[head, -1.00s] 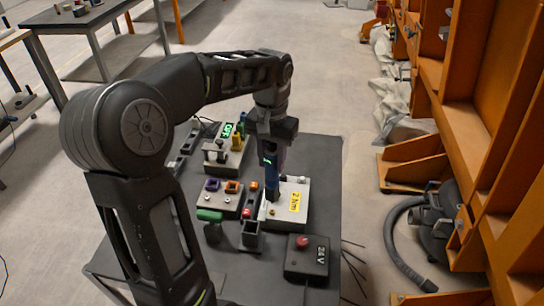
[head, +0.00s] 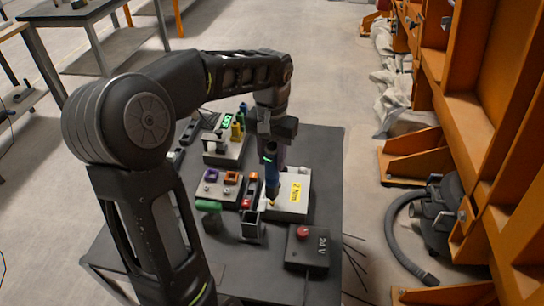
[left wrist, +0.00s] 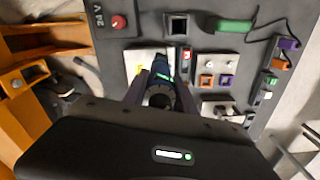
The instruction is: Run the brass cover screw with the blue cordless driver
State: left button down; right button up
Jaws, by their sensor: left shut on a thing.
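My left gripper (head: 274,142) is shut on the blue cordless driver (head: 271,175), which hangs upright with its nose down. The driver is over the near left part of a pale grey cover plate (head: 297,208) with a yellow torque label (head: 296,191). A small brass-coloured spot, seemingly the cover screw (head: 272,203), shows right at the driver's lower end. I cannot tell whether the bit is seated in it. In the left wrist view the driver (left wrist: 161,75) stands between my fingers (left wrist: 160,98), and the screw is hidden. My right gripper is not in view.
Left of the plate are a block with purple and orange sockets (head: 212,198), a green-handled tool (head: 208,206) and a square dark holder (head: 251,228). A 24 V box with a red button (head: 308,247) is nearer. Orange frames (head: 415,160) stand right, off the table.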

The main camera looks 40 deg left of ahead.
aim_at(272, 143)
pick_arm(q)
jog(key=shift+d+f+b, duration=0.1)
jog(key=shift+f+b, duration=0.4)
jog(key=shift+f, duration=0.25)
dwell(1.8)
jog(key=shift+s+r, duration=0.1)
jog(key=shift+r+p, duration=2.5)
jog(key=shift+r, duration=0.55)
